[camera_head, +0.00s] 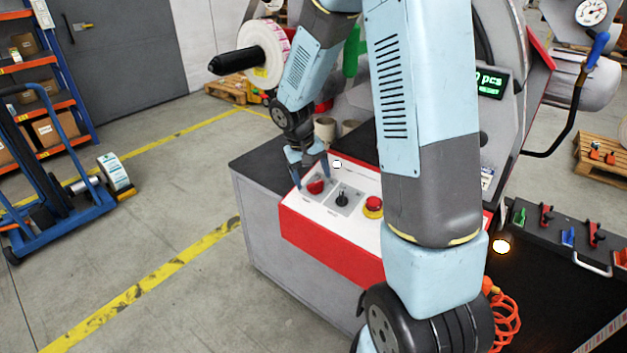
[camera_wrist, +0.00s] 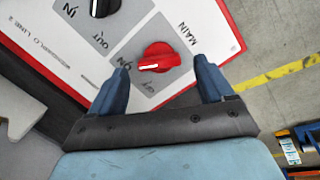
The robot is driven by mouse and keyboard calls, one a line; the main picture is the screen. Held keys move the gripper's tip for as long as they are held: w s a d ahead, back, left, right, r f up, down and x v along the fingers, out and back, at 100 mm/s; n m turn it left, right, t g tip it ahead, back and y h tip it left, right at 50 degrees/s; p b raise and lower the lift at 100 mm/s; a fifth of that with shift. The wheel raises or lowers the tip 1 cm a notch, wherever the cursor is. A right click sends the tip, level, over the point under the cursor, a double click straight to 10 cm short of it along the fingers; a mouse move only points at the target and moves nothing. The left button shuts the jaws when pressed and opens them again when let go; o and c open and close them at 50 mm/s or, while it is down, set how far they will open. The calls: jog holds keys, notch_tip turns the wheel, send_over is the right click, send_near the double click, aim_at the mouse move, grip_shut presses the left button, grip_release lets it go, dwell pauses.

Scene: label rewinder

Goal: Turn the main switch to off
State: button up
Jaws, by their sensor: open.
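The main switch is a red rotary knob (camera_wrist: 158,57) with a white pointer line, on a grey plate marked MAIN, ON and OFF. In the wrist view the white line lies nearly level across the knob; I cannot tell for sure which mark it points to. In the head view the knob (camera_head: 316,187) sits at the left end of the white and red control panel (camera_head: 300,205). My gripper (camera_wrist: 162,75) is open, with one blue finger on each side of the knob. The head view also shows my gripper (camera_head: 313,178) right at the knob. I see no clear contact.
A black IN/OUT selector (camera_head: 342,199) and a red emergency button (camera_head: 373,206) are on the same panel, right of the knob. A label roll (camera_head: 264,52) on a black spindle is behind. Clamps stand on a dark bench (camera_head: 560,262) at right.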

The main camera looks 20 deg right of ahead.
jog(key=shift+x, duration=1)
jog(key=shift+c, duration=0.4)
jog(key=c, duration=1)
jog(key=shift+o, duration=0.2)
jog(key=n, duration=0.6)
jog(key=shift+a+h, duration=0.2)
jog(key=shift+h, duration=0.2)
jog(key=n, duration=0.5)
jog(key=shift+n+t, duration=0.4)
